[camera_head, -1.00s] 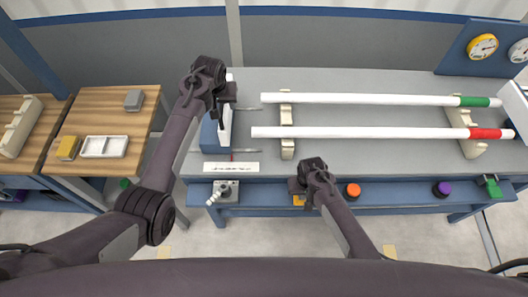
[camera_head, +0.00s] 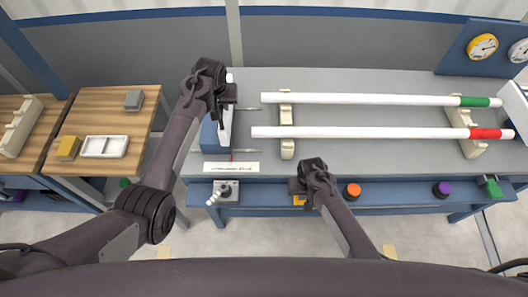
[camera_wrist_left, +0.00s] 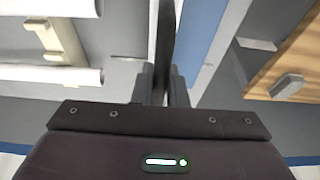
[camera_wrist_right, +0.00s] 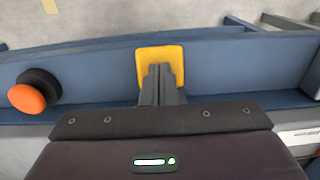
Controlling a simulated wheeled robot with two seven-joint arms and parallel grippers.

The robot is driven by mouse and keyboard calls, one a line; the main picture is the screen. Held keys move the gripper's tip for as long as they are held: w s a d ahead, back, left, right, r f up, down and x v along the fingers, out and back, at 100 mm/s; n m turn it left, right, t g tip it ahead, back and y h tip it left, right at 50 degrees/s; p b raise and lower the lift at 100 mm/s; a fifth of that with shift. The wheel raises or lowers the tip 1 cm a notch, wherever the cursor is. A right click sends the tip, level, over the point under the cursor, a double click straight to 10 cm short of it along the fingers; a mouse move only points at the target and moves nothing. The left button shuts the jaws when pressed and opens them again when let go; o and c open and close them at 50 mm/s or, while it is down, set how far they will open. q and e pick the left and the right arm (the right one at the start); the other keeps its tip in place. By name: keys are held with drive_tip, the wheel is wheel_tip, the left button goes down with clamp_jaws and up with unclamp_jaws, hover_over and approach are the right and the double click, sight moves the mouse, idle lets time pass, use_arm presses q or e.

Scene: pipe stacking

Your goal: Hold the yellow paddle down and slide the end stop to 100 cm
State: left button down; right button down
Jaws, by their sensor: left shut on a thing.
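The end stop (camera_head: 226,125), an upright plate beside a blue block, stands at the left end of the grey bench. My left gripper (camera_head: 224,98) is shut on its plate from above; in the left wrist view the fingers (camera_wrist_left: 163,88) flank the thin dark plate (camera_wrist_left: 163,45). A white scale strip (camera_head: 231,167) lies in front, with a small red pointer (camera_head: 231,155) above its middle; its marks are too small to read. The yellow paddle (camera_head: 298,200) sits at the bench's front, mostly hidden by my right gripper (camera_head: 296,189). In the right wrist view the shut fingertips (camera_wrist_right: 160,82) overlap the paddle (camera_wrist_right: 158,56).
Two white pipes, one with a green band (camera_head: 474,101) and one with a red band (camera_head: 486,133), rest on cream supports (camera_head: 287,147) to the right. An orange knob (camera_head: 352,190) is right of the paddle. A grey box with a lever (camera_head: 225,190) is left.

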use_arm(q)
drive_tip(key=shift+d, duration=0.15)
use_arm(e)
drive_tip(key=shift+s+f, duration=0.3)
drive_tip(key=shift+s, duration=0.05)
use_arm(q)
drive_tip(key=shift+d+f, duration=0.1)
drive_tip(key=shift+d, duration=2.2)
use_arm(e)
drive_tip(key=shift+w+r, duration=0.15)
drive_tip(key=shift+r, duration=0.95)
drive_tip(key=shift+w+r, duration=0.15)
drive_tip(key=shift+r, duration=0.95)
use_arm(q)
drive_tip(key=c, duration=1.2)
unclamp_jaws()
drive_tip(key=shift+w, duration=0.2)
use_arm(e)
drive_tip(key=shift+w, duration=0.15)
use_arm(q)
drive_tip(key=shift+o, duration=0.2)
drive_tip(key=shift+s, duration=0.1)
